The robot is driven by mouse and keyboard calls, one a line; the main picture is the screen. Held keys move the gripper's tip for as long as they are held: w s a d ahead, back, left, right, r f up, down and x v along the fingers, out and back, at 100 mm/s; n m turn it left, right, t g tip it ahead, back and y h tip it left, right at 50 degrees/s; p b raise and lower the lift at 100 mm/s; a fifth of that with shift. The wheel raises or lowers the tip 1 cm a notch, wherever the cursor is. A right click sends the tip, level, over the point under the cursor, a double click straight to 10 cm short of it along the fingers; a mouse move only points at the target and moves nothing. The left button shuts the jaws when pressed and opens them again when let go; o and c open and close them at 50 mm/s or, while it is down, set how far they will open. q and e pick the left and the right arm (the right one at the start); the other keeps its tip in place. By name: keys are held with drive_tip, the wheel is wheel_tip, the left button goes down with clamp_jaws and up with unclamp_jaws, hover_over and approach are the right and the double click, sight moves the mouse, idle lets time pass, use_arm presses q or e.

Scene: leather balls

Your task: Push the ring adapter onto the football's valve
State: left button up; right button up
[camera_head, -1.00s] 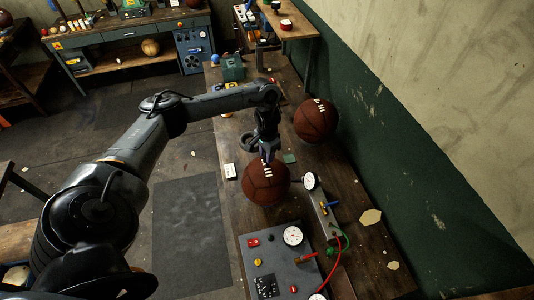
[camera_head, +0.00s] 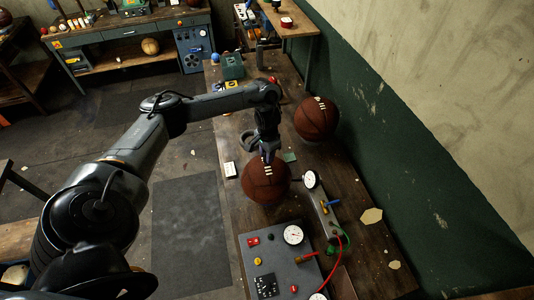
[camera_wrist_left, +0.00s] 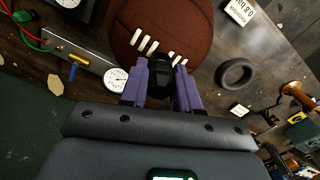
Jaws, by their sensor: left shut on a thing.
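The near football (camera_head: 266,181), brown with white laces, sits on the workbench. It also fills the top middle of the left wrist view (camera_wrist_left: 165,22). My left gripper (camera_head: 268,157) points down at the top of this ball, beside the laces. In the left wrist view its purple fingers (camera_wrist_left: 161,70) are shut on a small black part, the ring adapter (camera_wrist_left: 160,74), held against or just above the leather. The valve is hidden behind the adapter and fingers. I cannot tell whether the adapter is seated. My right gripper is not in view.
A second football (camera_head: 316,118) stands farther back by the wall. A black ring (camera_wrist_left: 236,73) lies on the bench beside the near ball. A round gauge (camera_head: 311,180) on a metal block and a grey control panel (camera_head: 275,262) with hoses stand in front.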

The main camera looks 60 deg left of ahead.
use_arm(q)
drive_tip(key=shift+f, duration=0.6)
drive_tip(key=shift+f, duration=0.15)
idle(0.8)
drive_tip(key=shift+f+p, duration=0.3)
drive_tip(key=shift+f, duration=0.15)
idle(0.6)
drive_tip(key=o, duration=1.1)
drive_tip(key=shift+c, duration=0.2)
drive_tip(key=shift+r, duration=0.1)
drive_tip(key=shift+r, duration=0.3)
wheel_tip(320, 180, up, 10)
drive_tip(key=p, duration=0.3)
drive_tip(key=shift+a+p, duration=0.1)
drive_tip(key=shift+p, duration=0.2)
